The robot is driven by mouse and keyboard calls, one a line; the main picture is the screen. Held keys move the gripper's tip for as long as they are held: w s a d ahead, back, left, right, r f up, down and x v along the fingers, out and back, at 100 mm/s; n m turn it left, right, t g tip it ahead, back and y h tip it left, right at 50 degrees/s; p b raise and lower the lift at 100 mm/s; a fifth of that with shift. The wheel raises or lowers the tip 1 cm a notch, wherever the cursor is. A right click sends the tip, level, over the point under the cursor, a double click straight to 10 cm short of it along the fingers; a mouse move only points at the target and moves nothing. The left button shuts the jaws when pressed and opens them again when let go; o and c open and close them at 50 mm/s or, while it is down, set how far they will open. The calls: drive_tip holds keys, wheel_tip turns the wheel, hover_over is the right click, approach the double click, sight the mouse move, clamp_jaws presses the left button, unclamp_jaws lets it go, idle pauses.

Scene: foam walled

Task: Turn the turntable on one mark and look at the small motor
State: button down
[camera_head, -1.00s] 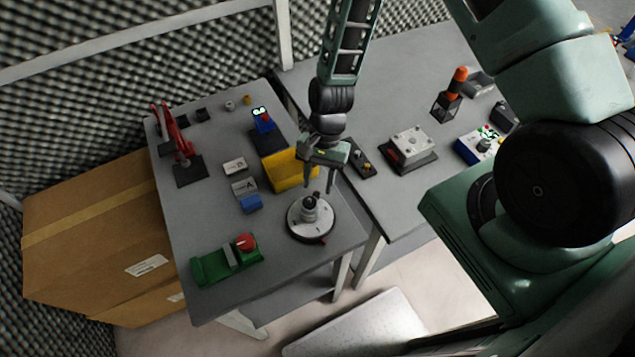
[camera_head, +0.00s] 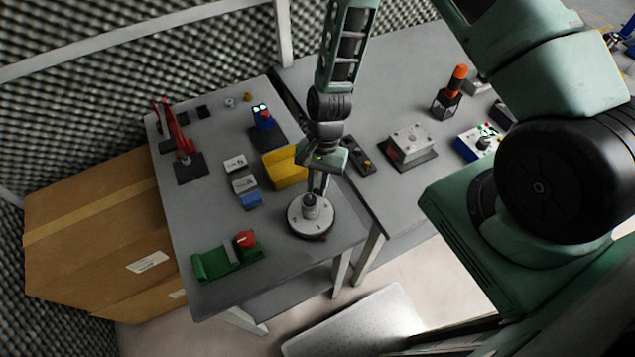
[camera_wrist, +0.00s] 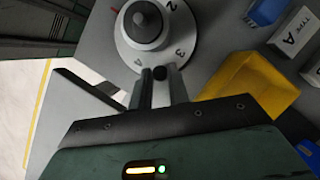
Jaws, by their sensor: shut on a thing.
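The turntable (camera_head: 297,228) is a round white disc on a dark base near the front right of the left table. Its rim carries numbers, with 2, 3 and 4 readable in the wrist view (camera_wrist: 183,52). The small motor (camera_head: 311,200), a grey body with a dark round top, stands upright at the disc's middle; it also shows in the wrist view (camera_wrist: 147,20). My gripper (camera_head: 318,192) points down at the disc's far side. In the wrist view my fingertips (camera_wrist: 160,74) are closed around a small black peg at the rim, beside the number 3. The fingers partly hide the peg.
A yellow bin (camera_head: 285,170) stands close behind the turntable. A green fixture with a red knob (camera_head: 228,258) is at the front left. A gap separates the two tables on the right.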

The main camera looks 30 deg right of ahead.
sight(298, 198)
drive_tip(key=shift+w+a, duration=0.1)
drive_tip(key=shift+w+a+n+g+h+b, duration=0.2)
drive_tip(key=shift+a+n+h+b, duration=0.15)
drive_tip(key=shift+n, duration=0.45)
drive_tip(key=shift+w+a+n+g+h+b, duration=0.2)
drive_tip(key=shift+a+n+b, duration=0.15)
drive_tip(key=shift+n, duration=0.45)
drive_tip(key=shift+w+a+n+g+h+b, duration=0.1)
drive_tip(key=shift+w+a+n+h+b, duration=0.15)
drive_tip(key=shift+n+b, duration=0.4)
drive_tip(key=shift+w+a+n+h+b, duration=0.1)
drive_tip(key=shift+a+n+h+b, duration=0.5)
drive_tip(key=shift+n, duration=0.8)
drive_tip(key=shift+a+n+h+b, duration=0.35)
drive_tip(key=shift+a+n, duration=0.35)
drive_tip(key=shift+n, duration=0.65)
drive_tip(key=shift+s+a+n+h+b, duration=0.15)
drive_tip(key=shift+a+n+h+b, duration=0.25)
drive_tip(key=shift+n, duration=0.55)
drive_tip(key=shift+s+a+n+h+b, duration=0.1)
drive_tip(key=shift+a+n+h+b, duration=0.3)
drive_tip(key=shift+n, duration=0.55)
drive_tip(key=shift+s+a+n+t+h+b, duration=0.15)
drive_tip(key=shift+s+a+n+t+h, duration=0.2)
drive_tip(key=shift+n, duration=0.5)
drive_tip(key=shift+s+a+n+t+h+b, duration=0.15)
drive_tip(key=shift+a+n, duration=0.25)
drive_tip(key=shift+n, duration=0.45)
drive_tip(key=shift+a+n, duration=0.1)
drive_tip(key=shift+n, duration=0.2)
